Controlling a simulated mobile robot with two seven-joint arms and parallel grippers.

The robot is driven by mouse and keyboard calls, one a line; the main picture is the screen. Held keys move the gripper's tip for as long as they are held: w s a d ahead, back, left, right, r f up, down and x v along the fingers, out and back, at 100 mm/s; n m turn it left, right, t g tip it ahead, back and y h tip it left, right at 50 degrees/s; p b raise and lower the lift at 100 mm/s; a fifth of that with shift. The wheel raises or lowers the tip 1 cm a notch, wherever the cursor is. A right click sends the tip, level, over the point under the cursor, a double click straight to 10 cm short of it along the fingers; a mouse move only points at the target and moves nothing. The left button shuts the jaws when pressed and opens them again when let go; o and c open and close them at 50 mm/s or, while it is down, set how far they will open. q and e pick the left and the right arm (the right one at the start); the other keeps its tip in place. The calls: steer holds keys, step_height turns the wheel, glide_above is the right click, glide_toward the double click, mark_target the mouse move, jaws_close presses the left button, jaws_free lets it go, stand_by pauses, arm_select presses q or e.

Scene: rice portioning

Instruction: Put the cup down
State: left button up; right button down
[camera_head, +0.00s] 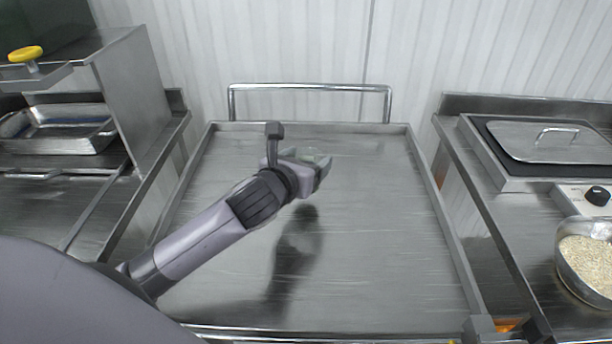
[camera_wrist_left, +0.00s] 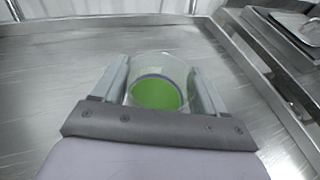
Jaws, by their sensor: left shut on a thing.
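The cup (camera_wrist_left: 158,76) is clear with a green bottom or contents, seen between the two fingers in the left wrist view. My left gripper (camera_wrist_left: 160,92) is shut on it. In the head view my left gripper (camera_head: 318,166) is over the steel cart top (camera_head: 380,240), and only a faint greenish bit of the cup (camera_head: 309,157) shows, the rest hidden by the gripper. I cannot tell whether the cup touches the cart top. My right gripper is not in view.
The cart top is otherwise bare, with a raised rim and a rail (camera_head: 310,88) at the back. A bowl of grain (camera_head: 590,262) and a lidded unit (camera_head: 545,140) stand on the right counter. A metal tray (camera_head: 65,138) sits at the left.

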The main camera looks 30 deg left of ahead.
arm_select(q)
steer(key=shift+f, duration=1.7)
steer(key=shift+f, duration=0.1)
steer(key=o, duration=1.2)
steer(key=shift+f, duration=0.1)
steer(key=shift+o, duration=0.2)
